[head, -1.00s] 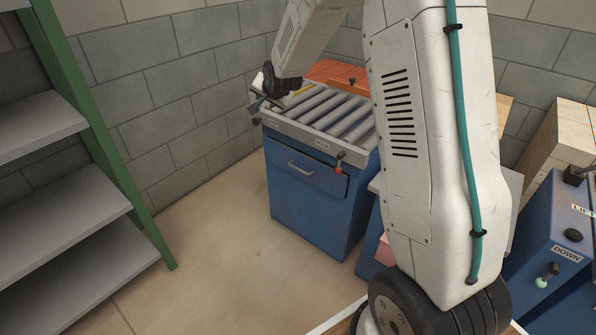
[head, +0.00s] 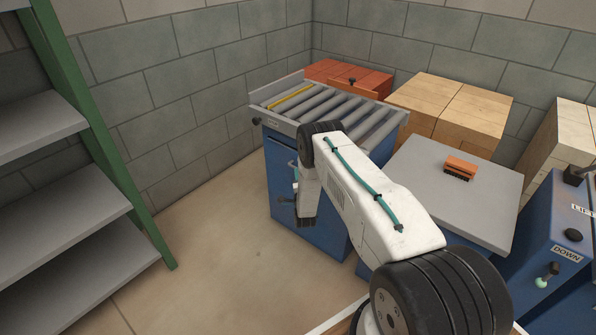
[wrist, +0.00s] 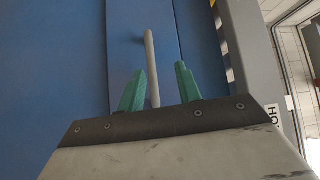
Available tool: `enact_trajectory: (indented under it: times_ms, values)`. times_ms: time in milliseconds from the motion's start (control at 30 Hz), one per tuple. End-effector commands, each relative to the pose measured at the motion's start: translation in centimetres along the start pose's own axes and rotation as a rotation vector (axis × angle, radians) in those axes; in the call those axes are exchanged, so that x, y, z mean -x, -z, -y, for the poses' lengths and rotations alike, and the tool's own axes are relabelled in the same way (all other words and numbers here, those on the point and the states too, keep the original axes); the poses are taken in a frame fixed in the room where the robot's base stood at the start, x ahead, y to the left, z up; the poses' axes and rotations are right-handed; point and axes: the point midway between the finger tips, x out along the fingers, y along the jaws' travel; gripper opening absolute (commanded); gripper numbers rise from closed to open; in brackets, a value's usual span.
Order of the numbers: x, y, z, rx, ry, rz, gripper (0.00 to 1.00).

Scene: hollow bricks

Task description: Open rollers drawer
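The blue roller cabinet (head: 325,236) stands against the wall with grey rollers on top. Its blue drawer front (head: 277,158) is partly hidden by my arm and looks shut. My gripper (head: 284,201) is down at the drawer front in the head view. In the wrist view my gripper (wrist: 160,68) is open, with two green fingers pointing at the blue front. The grey bar handle (wrist: 150,65) shows between the fingers, closer to the left one. I cannot tell whether a finger touches it.
A grey-topped table (head: 450,185) with an orange brush (head: 460,168) stands right of the cabinet. Wooden boxes (head: 450,108) and a red box (head: 348,78) are behind. A green-framed shelf (head: 105,130) stands at left. The floor (head: 215,235) before the cabinet is clear.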

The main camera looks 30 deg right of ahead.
Motion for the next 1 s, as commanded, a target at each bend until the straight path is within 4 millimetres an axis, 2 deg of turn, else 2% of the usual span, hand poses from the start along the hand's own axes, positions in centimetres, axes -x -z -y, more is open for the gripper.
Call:
enact_trajectory:
  times_ms: [33,100,200,700,1000]
  values:
    - [0.7,0.2,-0.9,-0.01,0.011,-0.006,0.34]
    - [1.2,0.4,-1.5,-0.02,0.026,-0.012,0.34]
    - [1.2,0.5,-1.8,-0.028,0.037,-0.017,0.34]
    - [-5.6,0.6,-1.6,-0.027,0.036,-0.017,0.34]
    - [-6.2,0.6,-1.6,-0.027,0.035,-0.016,0.34]
